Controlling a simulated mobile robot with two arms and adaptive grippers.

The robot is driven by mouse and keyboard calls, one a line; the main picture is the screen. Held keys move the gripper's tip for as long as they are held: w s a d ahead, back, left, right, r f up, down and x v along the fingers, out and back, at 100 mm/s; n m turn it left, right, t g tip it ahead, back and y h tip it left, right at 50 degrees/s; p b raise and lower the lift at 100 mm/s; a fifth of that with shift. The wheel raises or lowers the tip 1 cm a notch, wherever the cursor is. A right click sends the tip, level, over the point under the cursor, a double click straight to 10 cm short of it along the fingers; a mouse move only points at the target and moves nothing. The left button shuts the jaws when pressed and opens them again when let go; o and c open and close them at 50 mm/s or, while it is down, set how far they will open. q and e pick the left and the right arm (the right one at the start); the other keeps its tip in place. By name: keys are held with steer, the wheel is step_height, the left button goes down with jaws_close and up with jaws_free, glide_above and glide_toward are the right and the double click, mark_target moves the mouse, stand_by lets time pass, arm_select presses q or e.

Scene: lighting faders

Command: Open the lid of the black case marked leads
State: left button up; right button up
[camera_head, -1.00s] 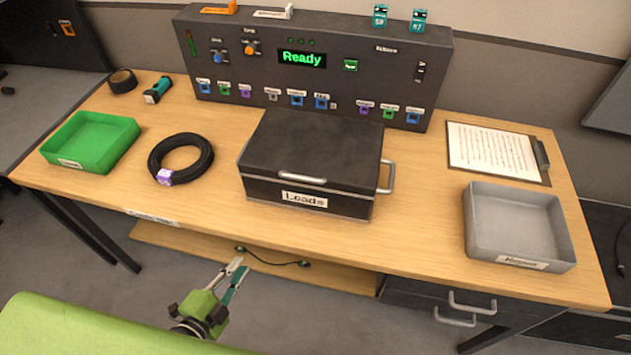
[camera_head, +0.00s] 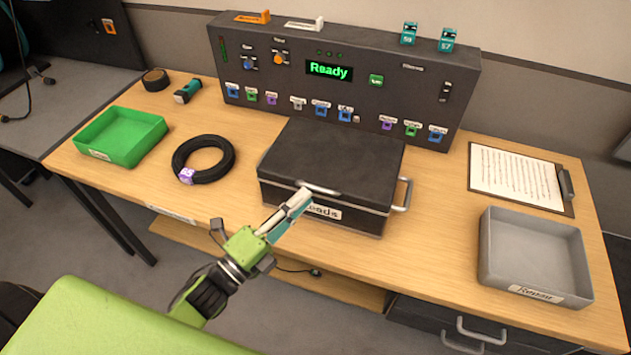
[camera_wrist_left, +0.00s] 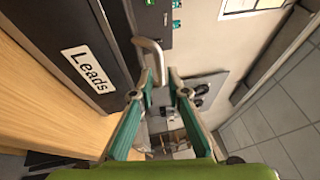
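The black case (camera_head: 345,160) marked Leads stands on the workbench, its lid (camera_head: 335,140) shut. The pale label (camera_wrist_left: 90,68) shows at the left of the left wrist view; in the head view my fingers partly cover it. A metal handle (camera_head: 320,190) is on the front of the lid, just above the label. My left gripper (camera_head: 302,198) is at the case's front, its tips at the left part of this handle. In the left wrist view the fingers (camera_wrist_left: 163,75) are apart, with the handle (camera_wrist_left: 150,48) at their tips; contact is unclear. My right gripper is out of view.
A second handle (camera_head: 404,194) is on the case's right side. The fader console (camera_head: 330,70) stands close behind the case. A cable coil (camera_head: 204,158) and green tray (camera_head: 121,136) lie left; a grey tray (camera_head: 535,258) and clipboard (camera_head: 515,178) lie right.

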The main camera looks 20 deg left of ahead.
mark_target(315, 187)
arm_select(q)
steer(key=p+x, duration=0.1)
steer(key=x, duration=0.4)
steer(key=shift+f, duration=0.1)
jaws_close()
